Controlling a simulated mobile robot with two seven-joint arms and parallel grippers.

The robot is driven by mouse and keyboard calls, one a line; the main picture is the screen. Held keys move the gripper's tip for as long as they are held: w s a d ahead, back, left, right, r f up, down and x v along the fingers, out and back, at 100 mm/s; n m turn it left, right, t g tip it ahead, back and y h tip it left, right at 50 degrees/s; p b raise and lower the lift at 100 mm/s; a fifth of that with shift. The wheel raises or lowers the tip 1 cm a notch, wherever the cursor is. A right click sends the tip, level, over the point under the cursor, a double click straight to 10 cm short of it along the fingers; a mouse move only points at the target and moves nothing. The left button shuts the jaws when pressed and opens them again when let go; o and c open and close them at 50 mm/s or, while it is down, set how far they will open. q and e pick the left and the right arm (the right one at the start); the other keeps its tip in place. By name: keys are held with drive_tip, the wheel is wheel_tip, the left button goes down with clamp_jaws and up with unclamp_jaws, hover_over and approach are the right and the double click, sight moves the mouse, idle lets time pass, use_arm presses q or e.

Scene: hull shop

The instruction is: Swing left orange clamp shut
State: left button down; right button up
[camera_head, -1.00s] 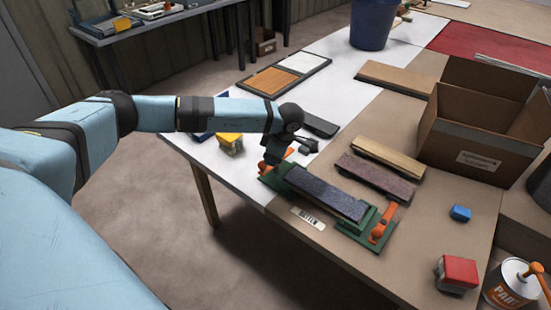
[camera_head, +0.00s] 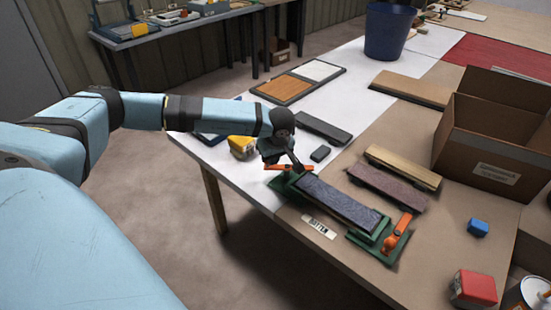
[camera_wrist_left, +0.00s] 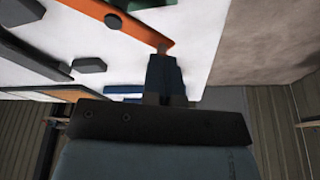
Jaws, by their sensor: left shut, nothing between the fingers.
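A dark grey strip (camera_head: 340,204) lies along the fixture. My left gripper (camera_head: 295,162) is shut and empty, directly at this clamp. In the left wrist view its fingertips (camera_wrist_left: 162,50) meet one end of the orange bar (camera_wrist_left: 118,20), apparently touching it. The arm and gripper hide part of the clamp's surroundings. A second orange clamp (camera_head: 397,234) is at the fixture's right end. My right gripper is not in view.
Two planks (camera_head: 388,187) lie behind the fixture, with a cardboard box (camera_head: 480,150) beyond.

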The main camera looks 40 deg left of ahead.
use_arm(q)
drive_tip(key=m, duration=0.1)
drive_tip(key=a+m+t, duration=0.1)
drive_tip(key=m, duration=0.1)
drive_tip(key=w+a+m+h+b, duration=0.1)
drive_tip(key=m, duration=0.1)
drive_tip(key=shift+w+f, duration=0.1)
drive_tip(key=shift+w+a+m, duration=0.1)
drive_tip(key=shift+w+m, duration=0.1)
drive_tip(key=shift+m, duration=0.3)
drive_tip(key=shift+w+a, duration=0.1)
drive_tip(key=shift+w, duration=0.05)
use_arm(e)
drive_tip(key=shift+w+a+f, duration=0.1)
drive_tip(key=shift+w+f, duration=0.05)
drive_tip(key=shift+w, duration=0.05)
use_arm(q)
drive_tip(key=shift+w, duration=0.15)
